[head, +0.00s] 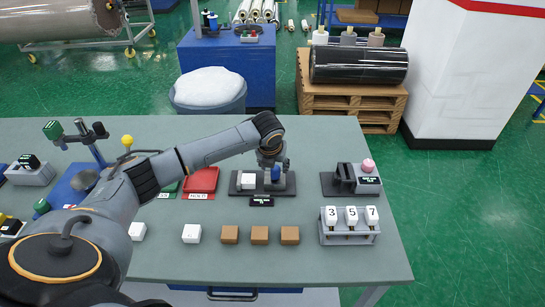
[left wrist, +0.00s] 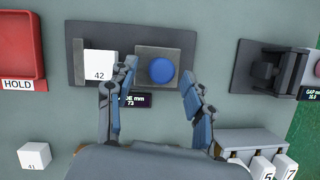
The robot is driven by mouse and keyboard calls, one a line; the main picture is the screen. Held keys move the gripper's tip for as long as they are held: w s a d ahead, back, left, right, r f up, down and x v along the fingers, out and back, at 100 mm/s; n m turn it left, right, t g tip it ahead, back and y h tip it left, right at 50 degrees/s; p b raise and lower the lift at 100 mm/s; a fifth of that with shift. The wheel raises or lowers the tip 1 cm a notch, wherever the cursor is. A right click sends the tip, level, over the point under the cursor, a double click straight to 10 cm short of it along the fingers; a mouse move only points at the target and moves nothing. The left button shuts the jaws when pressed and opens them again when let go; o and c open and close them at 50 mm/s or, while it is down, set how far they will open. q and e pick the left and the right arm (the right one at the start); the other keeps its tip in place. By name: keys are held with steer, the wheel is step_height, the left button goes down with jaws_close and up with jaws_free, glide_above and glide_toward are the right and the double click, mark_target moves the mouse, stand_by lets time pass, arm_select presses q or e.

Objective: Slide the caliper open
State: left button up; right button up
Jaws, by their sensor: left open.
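The caliper is a dark base plate (left wrist: 120,32) with an upright jaw at its left end and a grey sliding block (left wrist: 183,60) carrying a round blue knob (left wrist: 161,71). A white cube (left wrist: 99,65) marked 42 sits between the jaw and the block. A small display (left wrist: 132,99) in front reads 73 mm; its first word is partly hidden by a finger. My left gripper (left wrist: 160,78) is open over the caliper, one finger on each side of the knob; contact is not clear. In the head view it (head: 272,163) partly covers the block. My right gripper is not in view.
A second dark fixture (head: 342,180) with a pink knob stands right of the caliper. A red HOLD tray (head: 201,181) is left. In front are a white cube (head: 191,233), brown blocks (head: 260,234) and a grey rack (head: 350,236) with numbered tags.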

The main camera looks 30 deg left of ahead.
arm_select(q)
steer(key=v, duration=0.9)
